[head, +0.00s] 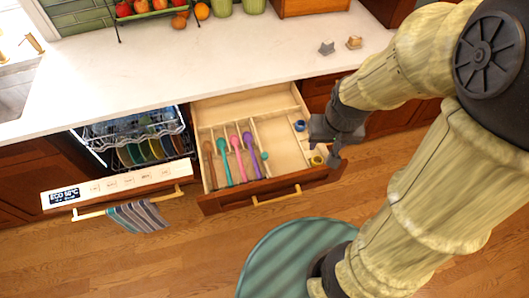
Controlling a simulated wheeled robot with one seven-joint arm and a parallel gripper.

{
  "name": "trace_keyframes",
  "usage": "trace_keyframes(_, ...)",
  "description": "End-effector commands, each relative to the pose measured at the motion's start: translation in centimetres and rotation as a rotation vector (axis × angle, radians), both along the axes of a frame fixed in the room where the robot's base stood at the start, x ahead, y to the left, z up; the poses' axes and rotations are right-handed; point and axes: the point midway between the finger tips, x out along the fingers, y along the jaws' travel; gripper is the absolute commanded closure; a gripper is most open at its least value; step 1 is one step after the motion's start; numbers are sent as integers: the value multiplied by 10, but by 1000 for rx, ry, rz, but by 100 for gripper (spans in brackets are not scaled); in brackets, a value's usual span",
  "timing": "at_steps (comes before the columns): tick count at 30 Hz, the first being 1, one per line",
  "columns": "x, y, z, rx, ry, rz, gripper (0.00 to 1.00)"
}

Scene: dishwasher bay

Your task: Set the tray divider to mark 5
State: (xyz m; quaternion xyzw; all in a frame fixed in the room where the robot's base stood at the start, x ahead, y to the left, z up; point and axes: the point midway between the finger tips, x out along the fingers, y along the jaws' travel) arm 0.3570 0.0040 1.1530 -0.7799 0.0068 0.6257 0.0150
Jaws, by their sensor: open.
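The pale wooden tray (214,115) sits in the pulled-out drawer. Thin upright slats split its front part into lanes holding a brown, a teal, a pink and a purple utensil. A slat I take to be the divider (256,136) stands right of the purple spoon (250,144), with a small teal knob (265,156) near its front end. Scale marks are too small to read, so I cannot tell its setting. My gripper (326,143) is open above the drawer's right end, right of the divider and apart from it.
A blue round item (299,125) and a yellow one (317,160) lie at the tray's right. The open dishwasher (135,140) with its rack stands left of the drawer. The white counter (230,60) runs behind. The tray's compartment right of the divider looks mostly empty.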

Motion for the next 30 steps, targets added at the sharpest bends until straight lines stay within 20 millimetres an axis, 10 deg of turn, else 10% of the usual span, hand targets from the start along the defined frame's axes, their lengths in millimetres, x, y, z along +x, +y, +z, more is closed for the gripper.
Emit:
trace_keyframes(18, 158, 124, -126, 53, 204, -417, 51)
trace_keyframes(30, 173, 151, -143, 44, 216, -473, 51)
